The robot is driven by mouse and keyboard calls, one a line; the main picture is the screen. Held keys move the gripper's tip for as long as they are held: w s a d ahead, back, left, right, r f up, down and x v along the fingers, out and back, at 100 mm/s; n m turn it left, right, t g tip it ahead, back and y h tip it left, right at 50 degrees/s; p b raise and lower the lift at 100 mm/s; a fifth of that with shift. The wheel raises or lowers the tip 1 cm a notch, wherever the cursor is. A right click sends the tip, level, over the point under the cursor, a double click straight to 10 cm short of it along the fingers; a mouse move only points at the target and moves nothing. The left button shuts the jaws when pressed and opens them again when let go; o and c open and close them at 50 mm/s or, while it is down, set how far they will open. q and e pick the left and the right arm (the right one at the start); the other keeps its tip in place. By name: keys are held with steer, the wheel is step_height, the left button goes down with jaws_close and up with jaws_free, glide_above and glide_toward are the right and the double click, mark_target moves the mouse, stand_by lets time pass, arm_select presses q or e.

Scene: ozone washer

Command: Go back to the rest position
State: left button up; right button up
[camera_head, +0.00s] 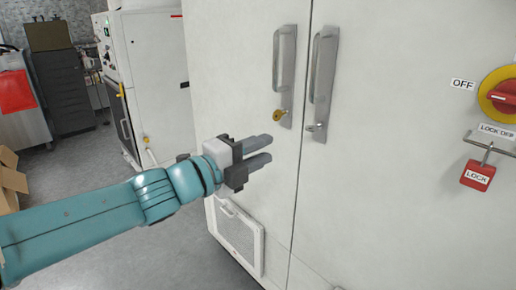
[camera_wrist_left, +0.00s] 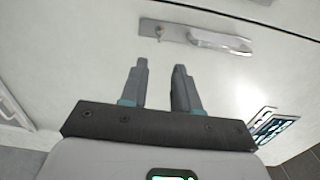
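My left gripper (camera_head: 266,149) is in front of the white cabinet's left door (camera_head: 235,80), below and left of the two door handles. Its fingers are apart with nothing between them. In the left wrist view the gripper (camera_wrist_left: 160,82) also shows two separated, empty fingers. A metal handle plate (camera_wrist_left: 195,37) lies beyond the fingertips there. In the head view the left handle (camera_head: 285,70) has a brass-coloured key or lock (camera_head: 279,116) at its lower end. The right handle (camera_head: 320,80) is beside it. Both doors look shut. My right gripper is not in view.
A red and yellow switch (camera_head: 502,95) marked OFF and a red padlock (camera_head: 477,175) are at the right. A vent panel (camera_head: 238,235) is low on the left door. Another white machine (camera_head: 145,70), a dark drawer cabinet (camera_head: 64,90) and cardboard boxes (camera_head: 10,182) stand at the left.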

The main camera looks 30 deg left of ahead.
arm_select(q)
steer(key=shift+s, duration=0.1)
stand_by(0.4)
steer(key=w+d+f+n+g, duration=0.1)
steer(key=w+d+f+g, duration=0.2)
steer(key=f, duration=0.8)
steer(key=w+d+f+n+g, duration=0.2)
steer(key=f, duration=0.9)
steer(key=s+d+f+n+g, duration=0.2)
steer(key=s+d+f+n, duration=0.1)
steer(key=f, duration=0.7)
steer(key=s+d+f+n+g, duration=0.2)
steer(key=s+f+n, duration=0.1)
steer(key=f, duration=0.6)
steer(key=s+d+f+n+g+y, duration=0.1)
steer(key=s+f+n+g, duration=0.3)
steer(key=s+f+n, duration=0.5)
steer(key=s+d+f+n+g+y, duration=0.15)
steer(key=s+f+n+g, duration=0.45)
steer(key=s, duration=0.6)
step_height(320, 180, up, 19)
steer(key=t+p, duration=0.2)
steer(key=p, duration=1.8)
steer(key=shift+w, duration=0.3)
